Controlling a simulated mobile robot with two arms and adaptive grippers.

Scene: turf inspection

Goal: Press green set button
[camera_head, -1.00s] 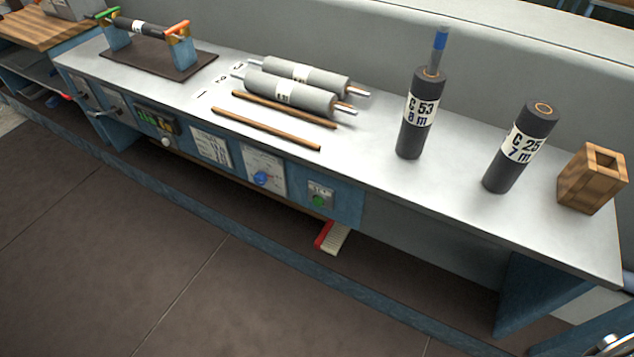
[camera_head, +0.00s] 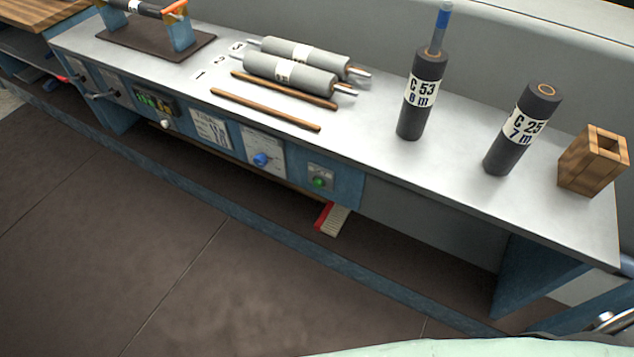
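A round green button (camera_head: 319,182) sits on a small grey plate (camera_head: 321,176) on the blue front panel of the bench, at the panel's right end. The plate's lettering is too small to read. A blue knob (camera_head: 261,160) on a white panel is to its left. Further left is a dark display with green and yellow digits (camera_head: 155,103), with a pale round knob (camera_head: 164,124) below it.
The metal bench (camera_head: 400,165) carries two grey rollers (camera_head: 290,82), wooden strips (camera_head: 265,108), two upright black cylinders (camera_head: 422,95) and a wooden block holder (camera_head: 593,160). A red-and-white item (camera_head: 332,217) lies beneath. The floor in front is clear.

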